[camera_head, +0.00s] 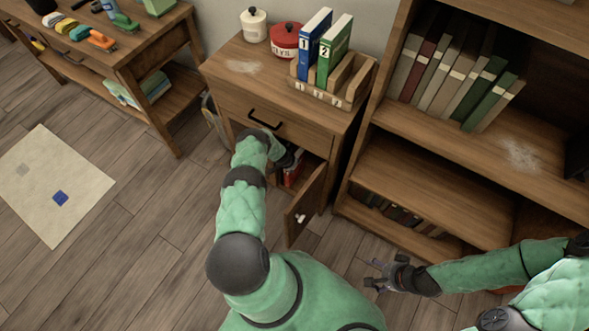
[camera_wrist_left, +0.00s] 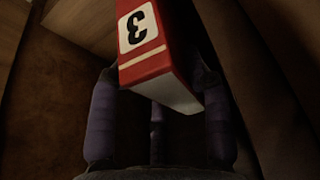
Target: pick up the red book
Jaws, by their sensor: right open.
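The red book (camera_head: 292,176), labelled 3, stands inside the open lower compartment of the wooden cabinet. In the left wrist view the red book (camera_wrist_left: 150,45) reaches down between my left gripper's fingers (camera_wrist_left: 158,105). The fingers lie close along its sides; whether they press on it is not clear. In the head view my left gripper (camera_head: 288,158) is at the cabinet opening, partly hidden by its arm and the cabinet. My right gripper (camera_head: 382,276) is open and empty, low in front of the bookshelf.
The cabinet door (camera_head: 306,204) stands open to the right of my left arm. On top are a blue book (camera_head: 314,45), a green book (camera_head: 334,50) in a wooden holder (camera_head: 345,92), and a red canister (camera_head: 285,40). A bookshelf (camera_head: 440,139) stands at the right.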

